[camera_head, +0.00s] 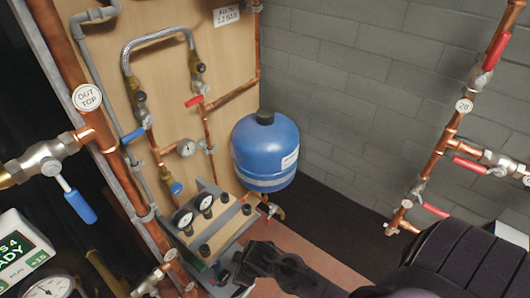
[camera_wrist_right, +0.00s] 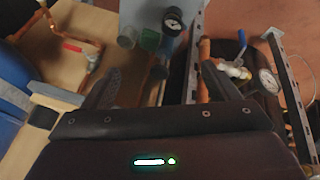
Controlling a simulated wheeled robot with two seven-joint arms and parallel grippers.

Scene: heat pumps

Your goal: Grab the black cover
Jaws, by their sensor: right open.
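Several dark pieces are in the head view, and I cannot tell for sure which one is the black cover. A black cap (camera_head: 265,118) sits on top of the blue tank (camera_head: 262,150). Small black caps (camera_head: 204,249) sit on the sloped manifold with two gauges. My right gripper (camera_head: 250,266) is just in front of the manifold's lower edge. In the wrist view its two fingers (camera_wrist_right: 162,85) are spread with nothing held between them. My left gripper is not in view.
Copper pipes with valves stand at the left and right, including a blue-handled valve (camera_head: 80,206). A grey block wall (camera_head: 340,80) is behind. Dark floor shows right of the tank.

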